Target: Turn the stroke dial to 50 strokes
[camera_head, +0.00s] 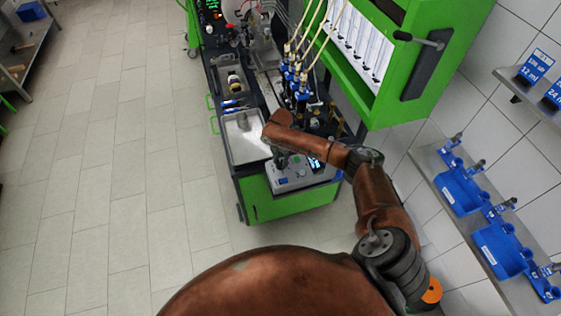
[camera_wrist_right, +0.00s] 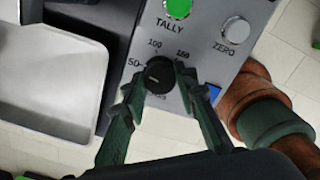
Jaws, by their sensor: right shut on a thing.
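The stroke dial (camera_wrist_right: 158,77) is a small black round knob on the grey control panel (camera_wrist_right: 203,32). In the right wrist view, labels 50, 100 and 150 stand around it. My right gripper (camera_wrist_right: 158,86) has its dark green fingers on both sides of the dial, shut on it. Where the dial's pointer stands is too small to tell. In the head view, my right gripper (camera_head: 280,162) is over the left part of the panel (camera_head: 302,182), and the dial is hidden there. My left gripper is not in view.
A green TALLY button (camera_wrist_right: 178,8) and a silver ZERO knob (camera_wrist_right: 236,30) sit beyond the dial. A grey tray (camera_head: 236,150) lies left of the panel on the green bench (camera_head: 290,205). Blue holders (camera_head: 463,193) line a shelf at right. Floor at left is clear.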

